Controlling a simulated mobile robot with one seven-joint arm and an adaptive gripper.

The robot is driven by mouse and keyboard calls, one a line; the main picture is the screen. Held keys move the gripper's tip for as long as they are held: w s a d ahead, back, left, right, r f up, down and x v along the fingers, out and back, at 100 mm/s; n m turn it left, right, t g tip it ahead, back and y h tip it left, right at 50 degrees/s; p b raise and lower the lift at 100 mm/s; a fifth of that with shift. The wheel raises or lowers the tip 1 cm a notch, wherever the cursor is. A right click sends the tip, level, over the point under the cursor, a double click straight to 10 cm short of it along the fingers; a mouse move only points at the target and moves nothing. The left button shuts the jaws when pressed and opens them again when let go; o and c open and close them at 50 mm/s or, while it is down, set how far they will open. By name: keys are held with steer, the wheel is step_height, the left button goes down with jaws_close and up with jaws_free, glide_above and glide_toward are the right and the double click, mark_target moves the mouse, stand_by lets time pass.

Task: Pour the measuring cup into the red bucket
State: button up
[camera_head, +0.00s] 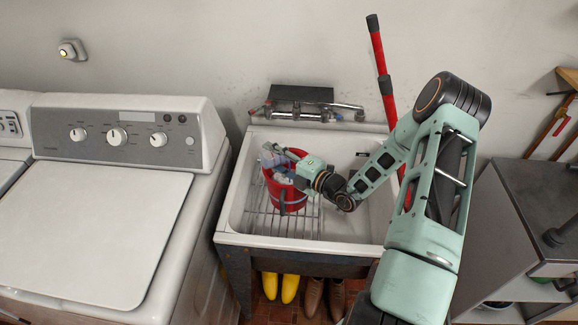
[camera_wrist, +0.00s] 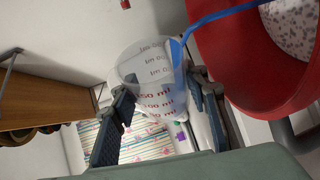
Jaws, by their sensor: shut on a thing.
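The clear measuring cup (camera_wrist: 150,72) with red and dark volume markings is between the fingers of my gripper (camera_wrist: 163,98), which is shut on it. In the head view the cup (camera_head: 269,155) shows faintly at the rim of the red bucket (camera_head: 291,196), beside my gripper (camera_head: 287,160). The bucket stands in the tub on a wire rack. In the wrist view the bucket (camera_wrist: 235,75) fills the right side, close to the cup, with pale speckled matter inside. A blue strip runs from the cup to the bucket; I cannot tell which it belongs to. The cup's contents are unclear.
The white utility tub (camera_head: 345,235) has a faucet (camera_head: 320,108) on its back wall. A red-handled pole (camera_head: 380,70) leans behind it. A washing machine (camera_head: 90,235) stands left and a grey cabinet (camera_head: 520,220) right. The tub's right side is mostly clear.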

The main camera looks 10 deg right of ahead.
mark_target(269, 159)
steer(key=shift+f, duration=0.15)
stand_by(0.3)
steer(key=a+n, duration=0.1)
steer(key=a+r+n+h+p, duration=0.1)
steer(key=n, duration=0.1)
steer(key=shift+s+a+r+n+g+h+p, duration=0.3)
steer(key=shift+a+h, duration=0.1)
steer(key=shift+n+h, duration=0.3)
steer(key=shift+n, duration=0.2)
steer(key=shift+s+f+n+h+b, duration=0.1)
steer(key=shift+f+n+h+b, duration=0.3)
steer(key=shift+f+b, duration=0.15)
steer(key=shift+d+f, duration=0.1)
